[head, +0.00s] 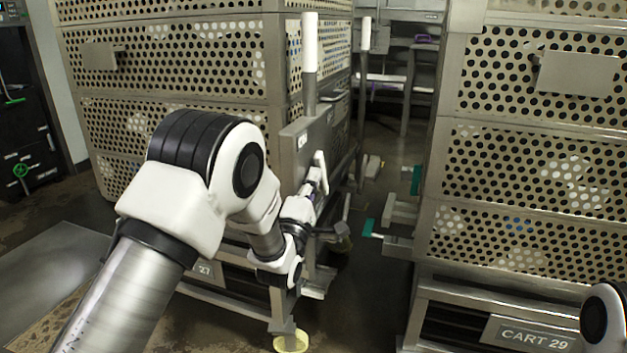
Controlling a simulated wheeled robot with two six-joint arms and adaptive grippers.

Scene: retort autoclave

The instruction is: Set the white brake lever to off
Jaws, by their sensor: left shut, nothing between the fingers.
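A slim white lever (320,168), which looks like the brake lever, stands on the side of a grey upright panel (318,133) at the corner of the left cart (190,60). A small pale label sits on the panel's edge; it is too small to read. My left arm reaches in from the lower left. My left gripper (313,186) is shut and empty, right at the lower part of the lever. I cannot tell whether they touch. My own wrist and forearm hide part of the cart corner. My right gripper is out of view.
A tall white-topped handle (310,43) rises above the panel. Another perforated cart, marked CART 29 (535,334), stands to the right. Teal-tipped pedals (368,228) stick out into the narrow gap between the carts.

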